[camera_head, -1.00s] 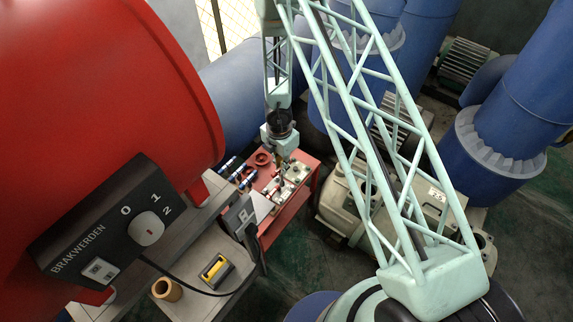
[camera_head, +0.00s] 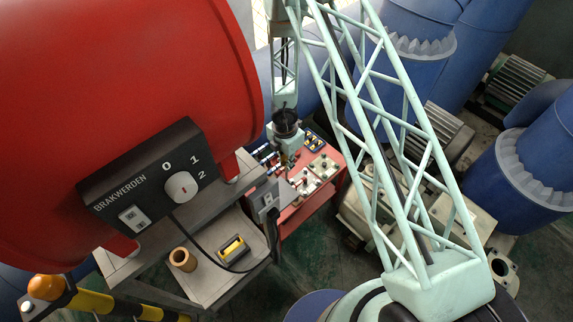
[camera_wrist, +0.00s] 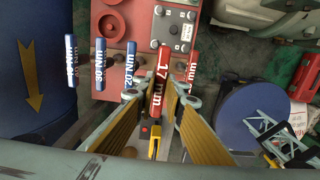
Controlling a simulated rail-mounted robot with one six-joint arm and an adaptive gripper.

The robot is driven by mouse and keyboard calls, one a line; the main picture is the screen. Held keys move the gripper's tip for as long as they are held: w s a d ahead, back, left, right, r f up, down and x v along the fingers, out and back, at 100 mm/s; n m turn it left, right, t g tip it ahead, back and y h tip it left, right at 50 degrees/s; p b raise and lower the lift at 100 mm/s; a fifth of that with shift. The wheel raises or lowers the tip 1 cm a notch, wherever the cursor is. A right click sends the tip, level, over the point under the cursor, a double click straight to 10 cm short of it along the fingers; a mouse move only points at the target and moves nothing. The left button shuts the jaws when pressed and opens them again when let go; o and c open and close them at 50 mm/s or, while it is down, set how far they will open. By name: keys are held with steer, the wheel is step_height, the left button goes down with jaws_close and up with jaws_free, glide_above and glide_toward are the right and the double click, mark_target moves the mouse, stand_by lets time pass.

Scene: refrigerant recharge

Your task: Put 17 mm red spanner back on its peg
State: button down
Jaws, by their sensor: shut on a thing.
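The red spanner marked 17 mm (camera_wrist: 161,72) is between the fingers of my gripper (camera_wrist: 161,98) in the wrist view, label facing the camera. The gripper is shut on it. A second red tool (camera_wrist: 192,66), whose label shows only "mm", hangs or lies just right of it. In the head view my gripper (camera_head: 286,158) is small, low over the rear left of the red bench (camera_head: 292,216). The spanner is too small to make out there. I cannot make out its peg in either view.
Blue tools stand left of the spanner, marked 20 Nm (camera_wrist: 130,64) and 30 Nm (camera_wrist: 100,64). A pale valve block (camera_wrist: 173,27) is beyond it. A big red drum (camera_head: 120,90) and a grey shelf with a yellow device (camera_head: 232,246) stand at the left.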

steer(key=shift+f, duration=0.15)
steer(key=shift+f+b, duration=2.35)
steer(key=shift+b, duration=0.1)
steer(key=shift+f+b, duration=1.15)
steer(key=shift+f, duration=0.3)
steer(key=c, duration=2.6)
jaws_free()
steer(key=shift+r+p, duration=0.3)
